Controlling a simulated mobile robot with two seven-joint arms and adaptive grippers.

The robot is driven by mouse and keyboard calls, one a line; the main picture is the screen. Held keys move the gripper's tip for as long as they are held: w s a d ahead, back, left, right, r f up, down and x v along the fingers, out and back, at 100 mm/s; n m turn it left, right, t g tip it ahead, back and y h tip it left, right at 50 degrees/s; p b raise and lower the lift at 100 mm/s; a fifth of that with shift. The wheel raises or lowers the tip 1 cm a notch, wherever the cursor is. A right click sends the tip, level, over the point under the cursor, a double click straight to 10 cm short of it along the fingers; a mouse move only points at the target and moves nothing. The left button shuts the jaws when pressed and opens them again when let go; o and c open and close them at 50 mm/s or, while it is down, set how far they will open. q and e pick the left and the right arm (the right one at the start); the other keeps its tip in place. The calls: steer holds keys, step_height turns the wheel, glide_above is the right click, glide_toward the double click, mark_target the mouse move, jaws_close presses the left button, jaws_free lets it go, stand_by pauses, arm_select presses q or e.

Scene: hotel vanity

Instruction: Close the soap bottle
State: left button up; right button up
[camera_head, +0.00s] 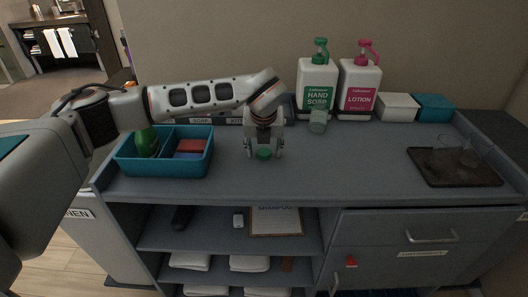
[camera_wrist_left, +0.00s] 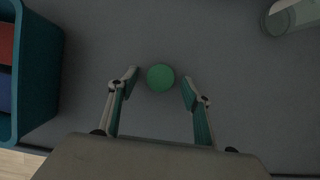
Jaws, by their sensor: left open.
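A small round green cap (camera_head: 264,155) lies on the grey counter; it also shows in the wrist view (camera_wrist_left: 160,77). My left gripper (camera_head: 264,151) points down over it, open, with its two fingertips (camera_wrist_left: 160,80) on either side of the cap and a gap on both sides. A small translucent grey-green vessel (camera_head: 318,122), apparently the open bottle, stands to the right in front of the pump bottles; part of it shows in the wrist view (camera_wrist_left: 292,17). A white hand soap pump bottle (camera_head: 317,82) with a green pump stands behind it. My right gripper is not in view.
A teal divided bin (camera_head: 170,169) holding a green bottle (camera_head: 147,142) and red and blue items is left of the gripper. A lotion bottle (camera_head: 359,88), a white box (camera_head: 398,107) and a dark tray (camera_head: 455,178) with clear glasses are right. The front middle counter is clear.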

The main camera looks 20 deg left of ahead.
mark_target(264, 154)
arm_select(q)
steer(key=c, duration=0.8)
steer(key=shift+o, duration=0.2)
steer(key=shift+r, duration=0.2)
step_height(264, 154, up, 20)
steer(key=b, duration=0.1)
steer(key=shift+f, duration=0.15)
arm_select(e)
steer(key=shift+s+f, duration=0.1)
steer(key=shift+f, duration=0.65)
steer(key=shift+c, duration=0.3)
